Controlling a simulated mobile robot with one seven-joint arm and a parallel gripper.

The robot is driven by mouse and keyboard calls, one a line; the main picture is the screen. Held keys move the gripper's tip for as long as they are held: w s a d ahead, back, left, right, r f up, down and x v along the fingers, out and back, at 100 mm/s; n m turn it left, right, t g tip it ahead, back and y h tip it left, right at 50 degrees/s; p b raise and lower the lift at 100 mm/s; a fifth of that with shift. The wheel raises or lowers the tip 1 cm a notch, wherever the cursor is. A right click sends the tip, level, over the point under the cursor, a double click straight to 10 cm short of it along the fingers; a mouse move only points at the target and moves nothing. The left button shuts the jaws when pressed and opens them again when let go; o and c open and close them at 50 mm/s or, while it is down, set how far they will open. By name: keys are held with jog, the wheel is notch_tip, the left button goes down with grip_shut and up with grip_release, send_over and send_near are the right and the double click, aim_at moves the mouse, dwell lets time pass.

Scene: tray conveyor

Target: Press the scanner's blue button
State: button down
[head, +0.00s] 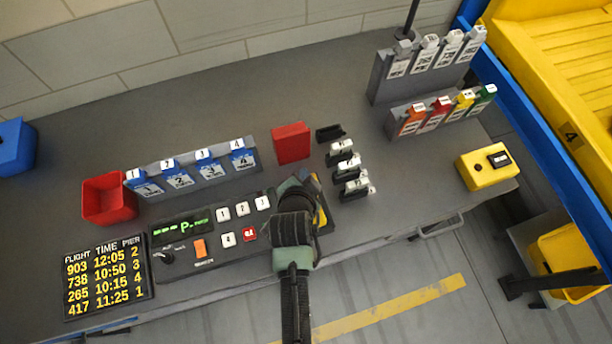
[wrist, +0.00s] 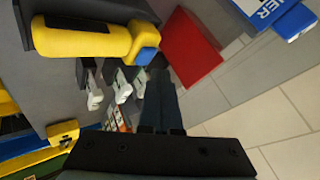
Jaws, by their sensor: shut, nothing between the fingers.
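The scanner (wrist: 88,38) is yellow with a black part and lies at the upper left of the wrist view. Its blue button (wrist: 147,55) is at its right end. My gripper (wrist: 159,72) is shut and empty, with its fingertips beside and just below the blue button; I cannot tell whether they touch it. In the head view, the yellow edge of the scanner (head: 321,214) shows beside my arm, which hides most of it. My fingertips are hidden there too.
A red block (head: 291,143) stands just behind the scanner, and several black-and-white tag holders (head: 351,170) stand to its right. The control panel (head: 196,247) is to its left. A yellow box (head: 487,166) sits at the counter's right end. Bare counter lies behind.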

notch_tip(320, 180, up, 5)
jog(key=p, duration=0.4)
jog(key=shift+f, duration=0.15)
dwell(0.6)
